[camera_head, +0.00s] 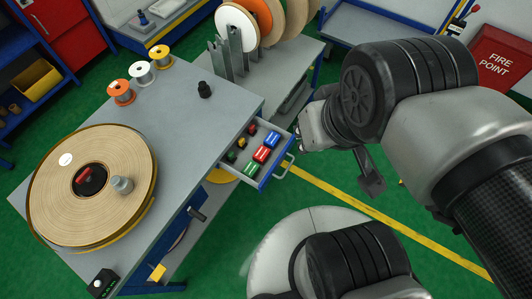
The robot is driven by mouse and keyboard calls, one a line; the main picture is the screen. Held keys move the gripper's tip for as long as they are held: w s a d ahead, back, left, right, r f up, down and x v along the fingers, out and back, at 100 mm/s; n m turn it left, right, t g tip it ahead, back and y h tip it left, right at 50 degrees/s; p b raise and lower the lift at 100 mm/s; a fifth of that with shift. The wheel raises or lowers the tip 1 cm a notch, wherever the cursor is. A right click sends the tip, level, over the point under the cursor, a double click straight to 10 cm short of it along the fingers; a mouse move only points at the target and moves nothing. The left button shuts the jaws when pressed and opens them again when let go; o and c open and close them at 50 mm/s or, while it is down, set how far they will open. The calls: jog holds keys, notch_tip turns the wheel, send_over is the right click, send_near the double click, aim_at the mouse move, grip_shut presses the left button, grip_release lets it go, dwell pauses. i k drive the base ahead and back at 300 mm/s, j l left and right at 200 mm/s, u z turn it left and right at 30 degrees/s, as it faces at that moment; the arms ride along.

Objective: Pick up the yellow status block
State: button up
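An open drawer (286,172) sticks out of the grey workbench (190,135), with its blue front and handle to the right. In it lie several small blocks. A small yellow block (242,142) sits toward the drawer's inner side, near a small red one (252,128) and a small green one (231,156). Larger blue (271,140), red (261,154) and green (249,169) blocks lie nearer the front. My gripper (310,128) is right of the drawer, apart from the yellow block and mostly hidden by my wrist. Its opening cannot be made out.
A large tape roll (125,190) covers the bench's left part. Upright grey plates (228,60) and big reels (238,25) stand beyond the drawer. Green floor is free in front.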

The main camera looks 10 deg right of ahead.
aim_at(242, 145)
jog(key=j+z, duration=0.4)
jog(key=k+j+z, duration=0.1)
jog(key=j+z, duration=0.35)
